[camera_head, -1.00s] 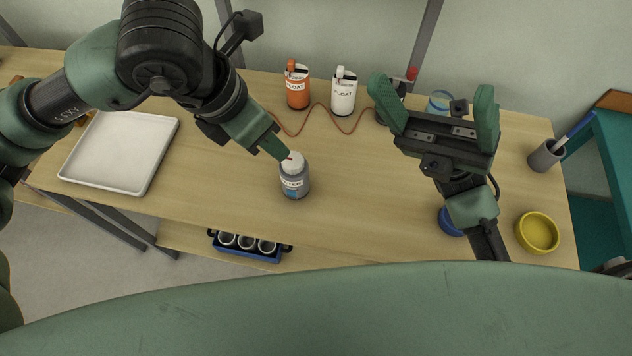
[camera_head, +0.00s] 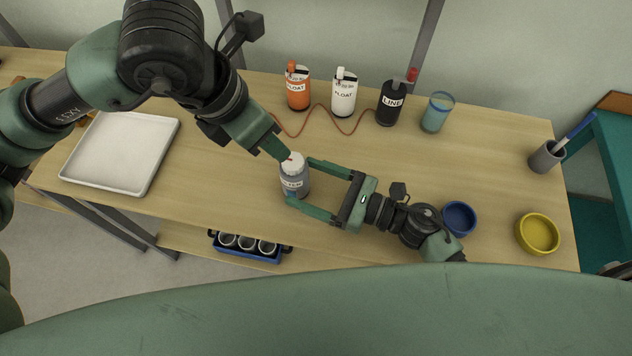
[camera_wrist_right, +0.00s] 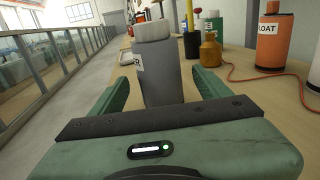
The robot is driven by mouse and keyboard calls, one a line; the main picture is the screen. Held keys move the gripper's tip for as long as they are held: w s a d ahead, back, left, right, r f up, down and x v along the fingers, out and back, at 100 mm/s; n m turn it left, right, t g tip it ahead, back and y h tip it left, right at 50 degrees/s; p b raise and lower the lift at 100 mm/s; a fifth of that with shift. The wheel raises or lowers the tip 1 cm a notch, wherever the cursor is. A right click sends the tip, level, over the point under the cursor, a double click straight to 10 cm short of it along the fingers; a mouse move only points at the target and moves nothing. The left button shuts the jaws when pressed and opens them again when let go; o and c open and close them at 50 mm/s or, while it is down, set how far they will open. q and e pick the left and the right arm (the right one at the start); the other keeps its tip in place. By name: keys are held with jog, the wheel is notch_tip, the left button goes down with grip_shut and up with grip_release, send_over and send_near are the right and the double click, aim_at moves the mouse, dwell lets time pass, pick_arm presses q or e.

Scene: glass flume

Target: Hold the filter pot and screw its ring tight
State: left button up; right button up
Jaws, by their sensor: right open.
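The filter pot (camera_head: 295,187) is a grey bottle with a white label, standing upright on the table. Its white ring (camera_head: 293,163) is on top. My right gripper (camera_head: 302,182) is open, its two fingers reaching in from the right on either side of the pot's body. In the right wrist view the pot (camera_wrist_right: 160,75) stands between the two spread fingers, with space beside each. My left gripper (camera_head: 284,154) points down at the ring from the upper left. Its fingertips are at the ring, but the frames do not show whether they close on it.
Orange (camera_head: 298,90), white (camera_head: 343,96) and black (camera_head: 390,105) bottles and a blue-green glass (camera_head: 437,113) stand behind. A red cord lies before them. A white tray (camera_head: 90,180) is left; blue (camera_head: 459,217) and yellow (camera_head: 537,256) bowls are right. Mid-table behind my right gripper is clear.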

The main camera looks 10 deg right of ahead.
aim_at(293, 160)
jog(key=x, duration=0.6)
jog(key=shift+w+a, duration=0.1)
jog(key=shift+a, duration=0.05)
jog(key=c, duration=1.4)
pick_arm(q)
jog(key=o, duration=0.3)
pick_arm(e)
jog(key=shift+c, duration=0.9)
pick_arm(q)
jog(key=w+d+f+g+y, duration=0.1)
jog(key=w+d+f+n+g+y, duration=0.1)
jog(key=d+y, duration=0.1)
jog(key=shift+w+d, duration=0.2)
jog(key=shift+f, duration=3.6)
